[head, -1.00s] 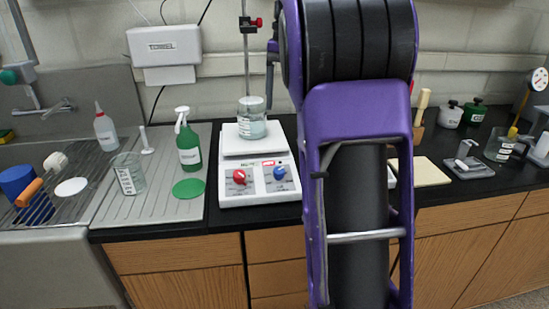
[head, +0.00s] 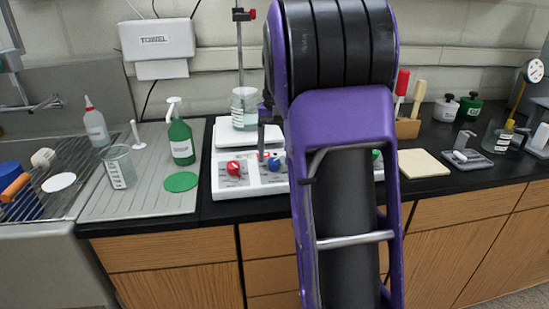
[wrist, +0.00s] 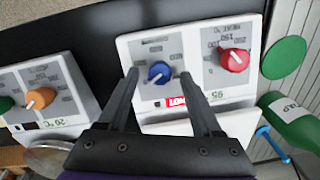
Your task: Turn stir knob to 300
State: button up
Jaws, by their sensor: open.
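The stirring hot plate (head: 222,190) is white, with a red knob (head: 234,168) and a blue knob (head: 274,163) on its front. In the wrist view the blue knob (wrist: 160,72) has a white pointer mark toward the lower left and printed numbers around it, too small to read surely. The red knob (wrist: 234,60) lies to its right, by a HEAT label. My gripper (wrist: 159,76) is open and empty, with one finger on each side of the blue knob in the picture. Whether the fingers touch it or hover above it I cannot tell.
A glass beaker (head: 244,108) stands on the plate, before a stand rod. A second unit (wrist: 50,92) with orange and green knobs sits close by. A green spray bottle (head: 181,140) and green disc (head: 181,182) are to the left. A pale pad (head: 423,163) lies to the right.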

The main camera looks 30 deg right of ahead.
jog(key=shift+f, duration=0.25)
grip_shut()
